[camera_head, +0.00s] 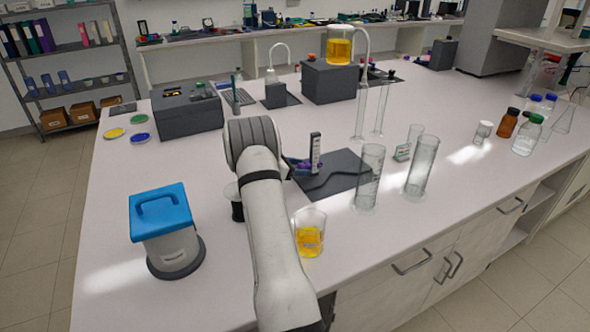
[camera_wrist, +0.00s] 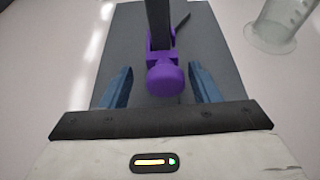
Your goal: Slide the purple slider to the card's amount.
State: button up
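The purple slider (camera_wrist: 165,78) has a rounded knob facing my gripper and sits on a dark upright post (camera_wrist: 158,22). In the head view, the purple slider (camera_head: 304,165) shows low on the post, beside its white scale face (camera_head: 315,150). My gripper (camera_wrist: 160,88) is open, with one blue finger on each side of the knob and a visible gap at both sides. In the head view my arm hides most of my gripper. A small white and green card (camera_head: 402,153) stands right of the post; its writing is too small to read.
The post stands on a dark mat (camera_head: 345,170). Glass cylinders (camera_head: 369,178) stand to its right. A beaker of yellow liquid (camera_head: 310,238) is close to my arm. A blue-lidded container (camera_head: 163,225) stands at left. The table's front left is mostly free.

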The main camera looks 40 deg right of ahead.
jog(key=shift+b+v, duration=1.1)
jog(key=shift+v, duration=2.75)
